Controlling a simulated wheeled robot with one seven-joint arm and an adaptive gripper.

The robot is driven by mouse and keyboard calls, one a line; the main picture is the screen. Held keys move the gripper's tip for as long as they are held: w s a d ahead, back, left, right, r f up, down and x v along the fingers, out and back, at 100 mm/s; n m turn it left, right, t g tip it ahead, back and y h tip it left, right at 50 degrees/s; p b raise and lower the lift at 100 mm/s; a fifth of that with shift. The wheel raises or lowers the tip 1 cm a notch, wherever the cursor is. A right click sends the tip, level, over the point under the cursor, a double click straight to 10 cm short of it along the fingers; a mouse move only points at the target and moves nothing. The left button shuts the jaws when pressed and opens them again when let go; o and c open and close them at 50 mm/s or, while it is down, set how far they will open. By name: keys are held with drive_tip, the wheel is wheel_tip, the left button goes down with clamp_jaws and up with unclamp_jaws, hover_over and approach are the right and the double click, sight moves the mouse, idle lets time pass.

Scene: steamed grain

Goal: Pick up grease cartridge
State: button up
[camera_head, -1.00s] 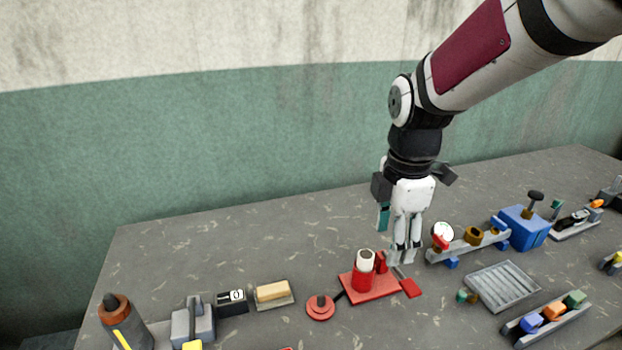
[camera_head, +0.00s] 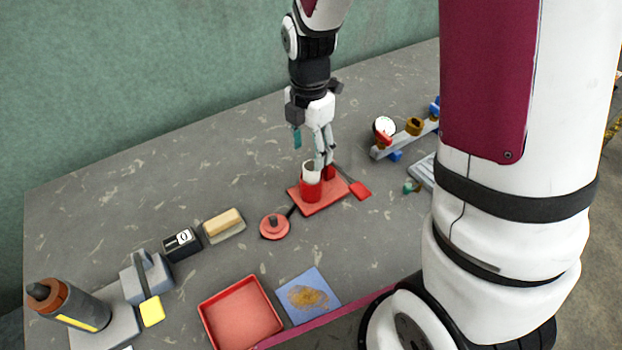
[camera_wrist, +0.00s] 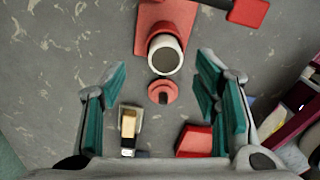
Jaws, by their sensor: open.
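What looks like the grease cartridge (camera_head: 310,171), a white-topped cylinder with a red lower part, stands upright on a red base plate (camera_head: 326,203). In the wrist view its round grey top with a white rim (camera_wrist: 165,54) shows near the line between my fingertips. My gripper (camera_head: 324,157) points down just above and behind the cartridge in the head view. In the wrist view my gripper (camera_wrist: 161,66) is open, with its green-padded fingers wide apart on either side and nothing held. I cannot tell whether a finger touches the cartridge.
A red disc with a dark knob (camera_head: 274,226) lies beside the plate. A red tray (camera_head: 241,311), a blue mat (camera_head: 308,297), a sponge on a holder (camera_head: 224,225) and a dark bottle (camera_head: 68,304) stand nearer. A gauge rail (camera_head: 406,138) lies right. Open tabletop lies left and behind.

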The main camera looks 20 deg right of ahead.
sight(311, 166)
drive_tip(key=shift+s+d+f+p, duration=0.1)
drive_tip(key=shift+s+f+p, duration=0.15)
drive_tip(key=shift+f, duration=1.2)
drive_tip(key=shift+s+f+p, duration=0.1)
drive_tip(key=shift+f+p, duration=0.1)
drive_tip(key=shift+f, duration=1.2)
drive_tip(key=shift+c, duration=0.2)
clamp_jaws()
